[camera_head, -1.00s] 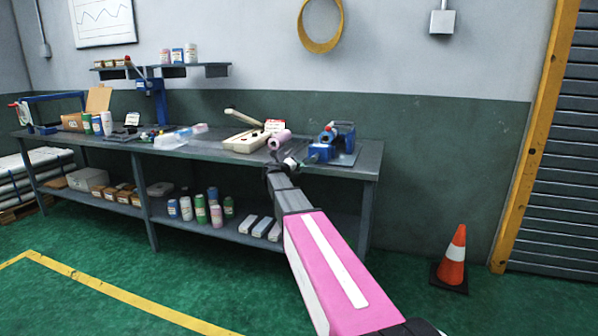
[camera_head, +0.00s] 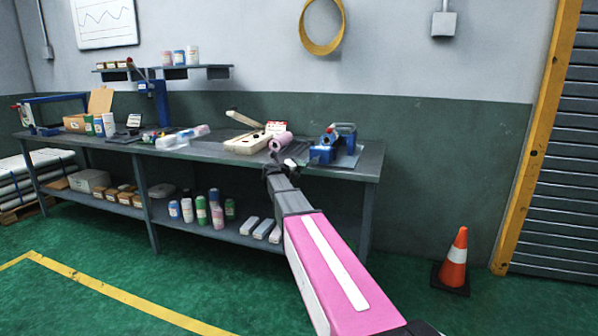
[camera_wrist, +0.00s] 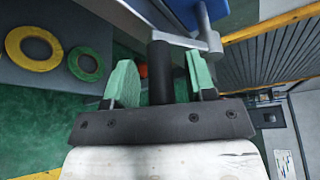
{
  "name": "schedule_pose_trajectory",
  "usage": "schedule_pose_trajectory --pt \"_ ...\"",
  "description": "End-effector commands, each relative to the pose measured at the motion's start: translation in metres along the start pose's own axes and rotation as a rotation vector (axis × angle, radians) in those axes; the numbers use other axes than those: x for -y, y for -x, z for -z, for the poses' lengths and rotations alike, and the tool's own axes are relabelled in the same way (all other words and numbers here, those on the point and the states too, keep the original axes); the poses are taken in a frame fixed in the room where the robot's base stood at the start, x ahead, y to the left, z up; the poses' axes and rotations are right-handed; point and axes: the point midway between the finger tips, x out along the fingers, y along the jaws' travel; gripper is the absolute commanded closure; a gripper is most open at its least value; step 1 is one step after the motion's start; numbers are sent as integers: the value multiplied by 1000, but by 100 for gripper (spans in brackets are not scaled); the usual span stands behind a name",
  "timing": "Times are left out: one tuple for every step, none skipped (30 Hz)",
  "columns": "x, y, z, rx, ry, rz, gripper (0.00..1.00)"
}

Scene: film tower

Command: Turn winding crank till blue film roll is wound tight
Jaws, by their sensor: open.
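A blue winder (camera_head: 322,154) stands at the right end of the workbench in the head view. A blue roll (camera_head: 329,137) seems to sit on top of it; how tightly it is wound is too small to tell. In the wrist view the crank's black handle (camera_wrist: 160,72) stands between the two green fingers of my gripper (camera_wrist: 162,82). The fingers are open, with a visible gap on each side of the handle. The silver crank arm (camera_wrist: 165,32) runs across just beyond the fingertips. In the head view my gripper (camera_head: 288,164) is at the bench's front edge, small and partly hidden.
The workbench (camera_head: 215,148) also holds a pink roll (camera_head: 281,141) and a cream device (camera_head: 246,144) left of the winder. A yellow ring (camera_wrist: 35,47) and a green ring (camera_wrist: 85,63) show in the wrist view. An orange cone (camera_head: 454,260) stands on the open floor at right.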

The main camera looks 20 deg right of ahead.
Motion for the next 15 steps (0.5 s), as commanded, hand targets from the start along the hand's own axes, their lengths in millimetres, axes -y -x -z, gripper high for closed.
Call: schedule_pose_trajectory --pt "0 8 1 1 0 -1 49" --pt "0 12 1 2 0 -1 49" --pt "1 19 2 1 0 -1 49" --pt "1 24 2 1 0 0 49" --pt "0 30 2 1 0 -1 49" --pt "0 39 2 2 0 -1 49" --pt "0 45 2 2 0 -1 49" --pt "0 50 2 2 0 -1 49" --pt "0 58 2 1 0 0 49" --pt "0 63 2 1 0 -1 49" --pt "0 68 2 2 0 -1 49" --pt "0 75 2 2 0 -1 49" --pt "0 79 2 2 0 0 49" --pt "1 83 2 1 0 0 49" --pt "0 88 1 1 0 0 49"
